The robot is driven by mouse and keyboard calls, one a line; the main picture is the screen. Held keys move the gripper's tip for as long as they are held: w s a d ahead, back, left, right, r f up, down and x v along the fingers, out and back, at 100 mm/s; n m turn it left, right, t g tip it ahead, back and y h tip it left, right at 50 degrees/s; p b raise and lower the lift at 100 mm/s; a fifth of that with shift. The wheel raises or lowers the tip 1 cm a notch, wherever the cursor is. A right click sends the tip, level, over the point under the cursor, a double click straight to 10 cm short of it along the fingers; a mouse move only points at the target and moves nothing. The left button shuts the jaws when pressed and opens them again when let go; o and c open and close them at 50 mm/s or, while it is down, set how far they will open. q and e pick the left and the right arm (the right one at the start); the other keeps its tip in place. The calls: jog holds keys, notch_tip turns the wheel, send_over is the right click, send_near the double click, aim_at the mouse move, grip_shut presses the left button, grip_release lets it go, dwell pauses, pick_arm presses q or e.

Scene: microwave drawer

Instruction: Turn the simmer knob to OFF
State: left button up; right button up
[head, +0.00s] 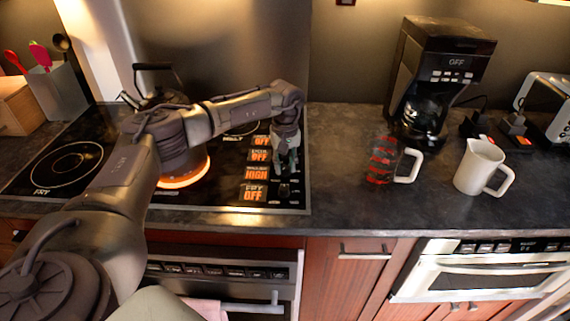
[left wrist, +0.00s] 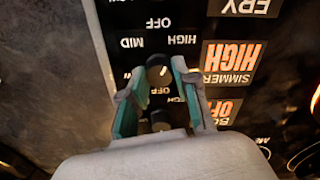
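The simmer knob (left wrist: 158,74) is dark and round, beside an orange sign (left wrist: 232,60) reading SIMMER HIGH in the left wrist view. My left gripper (left wrist: 157,70) points down over the knob column with its fingers apart. The knob shows between the two fingertips; I cannot tell whether they touch it. In the head view my left gripper (head: 286,172) hides most of this knob, while the HIGH sign (head: 256,173) shows just left of it. My right gripper is not in view.
Another knob (left wrist: 159,120) sits between the finger bases in the wrist view. The fry knob (head: 284,189) is close in front of the gripper. A burner glows orange (head: 183,181) under a pot, beneath my arm. Mugs (head: 481,168) and a coffee maker (head: 437,80) stand to the right.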

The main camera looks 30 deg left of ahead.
pick_arm(q)
jog(key=shift+c, duration=1.2)
grip_shut()
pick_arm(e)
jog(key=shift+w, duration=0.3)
